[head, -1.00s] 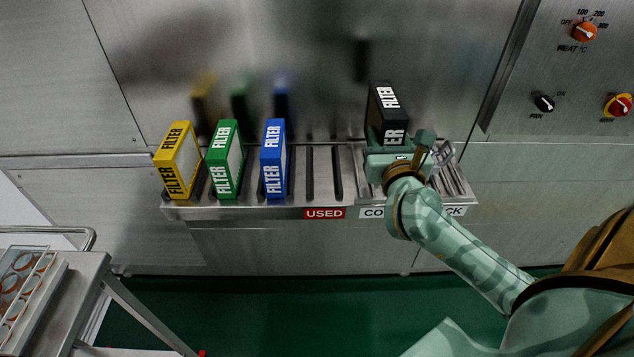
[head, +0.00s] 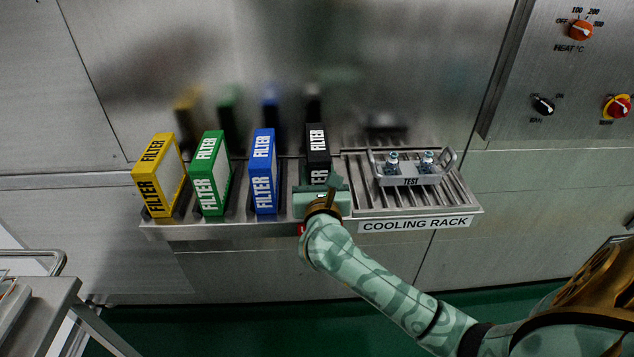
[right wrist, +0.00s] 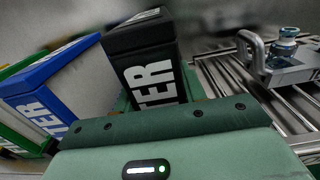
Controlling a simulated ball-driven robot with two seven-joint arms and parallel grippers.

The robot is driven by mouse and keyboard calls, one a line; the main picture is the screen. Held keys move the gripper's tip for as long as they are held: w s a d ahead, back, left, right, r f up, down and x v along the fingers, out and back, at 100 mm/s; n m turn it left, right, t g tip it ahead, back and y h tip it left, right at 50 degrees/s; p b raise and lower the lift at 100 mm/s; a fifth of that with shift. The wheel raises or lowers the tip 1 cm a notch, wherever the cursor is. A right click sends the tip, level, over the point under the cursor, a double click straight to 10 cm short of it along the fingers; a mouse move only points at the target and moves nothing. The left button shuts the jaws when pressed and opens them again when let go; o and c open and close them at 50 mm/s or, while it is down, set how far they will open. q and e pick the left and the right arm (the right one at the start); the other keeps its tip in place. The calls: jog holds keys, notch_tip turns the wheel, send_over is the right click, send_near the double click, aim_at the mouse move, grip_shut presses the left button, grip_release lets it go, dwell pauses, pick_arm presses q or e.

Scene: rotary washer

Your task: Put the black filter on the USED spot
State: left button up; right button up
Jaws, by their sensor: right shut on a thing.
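The black filter (head: 317,146) stands upright on the shelf, at the slot above the red USED label, right of the blue filter. My right gripper (head: 321,190) is shut on the black filter from the front. In the right wrist view the black filter (right wrist: 148,62) rises beyond the gripper body (right wrist: 165,140); the fingertips are hidden. The USED label (head: 301,229) is almost wholly covered by my right gripper and wrist. Whether the filter's base touches the shelf is hidden. My left gripper is not in view.
The yellow (head: 158,175), green (head: 210,172) and blue (head: 263,170) filters stand in a row to the left. On the right, the cooling rack (head: 410,206) holds a TEST carrier (head: 410,172) with two vials. A cart (head: 45,300) stands at the lower left.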

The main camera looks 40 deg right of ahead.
jog(key=shift+f, duration=0.55)
jog(key=shift+r, duration=0.15)
jog(key=o, duration=0.7)
jog(key=shift+f, duration=0.2)
jog(key=o, duration=0.4)
jog(key=shift+r, duration=0.1)
jog(key=shift+r, duration=0.15)
jog(key=p+v, duration=0.1)
jog(key=v, duration=1.1)
jog(key=shift+p, duration=0.4)
